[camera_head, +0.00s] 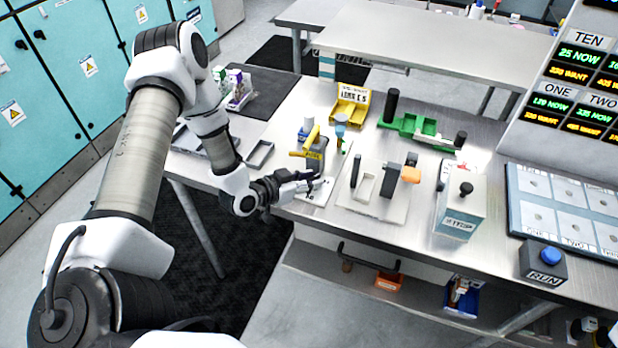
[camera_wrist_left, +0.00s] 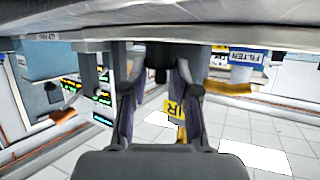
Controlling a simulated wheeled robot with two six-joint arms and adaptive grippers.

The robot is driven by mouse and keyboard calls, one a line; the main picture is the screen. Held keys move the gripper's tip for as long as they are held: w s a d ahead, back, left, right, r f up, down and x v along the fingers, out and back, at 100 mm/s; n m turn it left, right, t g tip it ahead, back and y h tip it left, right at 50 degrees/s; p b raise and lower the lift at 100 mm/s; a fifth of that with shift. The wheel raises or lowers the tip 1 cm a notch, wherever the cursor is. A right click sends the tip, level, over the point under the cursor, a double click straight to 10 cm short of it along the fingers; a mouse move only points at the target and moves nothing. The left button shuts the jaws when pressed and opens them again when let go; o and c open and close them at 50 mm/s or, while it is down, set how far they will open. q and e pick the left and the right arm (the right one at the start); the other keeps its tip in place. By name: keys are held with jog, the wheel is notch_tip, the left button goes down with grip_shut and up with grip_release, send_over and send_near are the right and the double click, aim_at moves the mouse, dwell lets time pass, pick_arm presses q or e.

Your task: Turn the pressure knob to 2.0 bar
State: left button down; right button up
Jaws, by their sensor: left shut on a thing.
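My left gripper (camera_head: 306,183) is at the front edge of the bench, just below and in front of the air unit with the yellow lever (camera_head: 311,139) and yellow tag (camera_head: 314,158). In the left wrist view my left gripper (camera_wrist_left: 158,72) has its two fingers on either side of a small dark knob (camera_wrist_left: 158,75), shut on it. The yellow tag (camera_wrist_left: 174,107) and a blue FILTER label (camera_wrist_left: 247,56) also show there. The fingers hide most of the knob, and no pressure scale can be read. My right gripper is not in view.
A white card (camera_head: 318,194) lies beside my left gripper. A pale fixture (camera_head: 372,200) with dark posts stands to the right, then a grey box (camera_head: 461,208) and the RUN button (camera_head: 548,256). A yellow bin (camera_head: 352,112) and green holder (camera_head: 420,130) stand behind.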

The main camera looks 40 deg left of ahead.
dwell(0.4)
pick_arm(q)
jog(key=c, duration=0.9)
grip_release()
jog(key=shift+o, duration=0.2)
jog(key=shift+w+f, duration=0.1)
jog(key=shift+w, duration=0.05)
jog(key=v, duration=0.6)
jog(key=shift+s+a, duration=0.25)
jog(key=shift+s, duration=0.05)
jog(key=shift+s+r, duration=0.35)
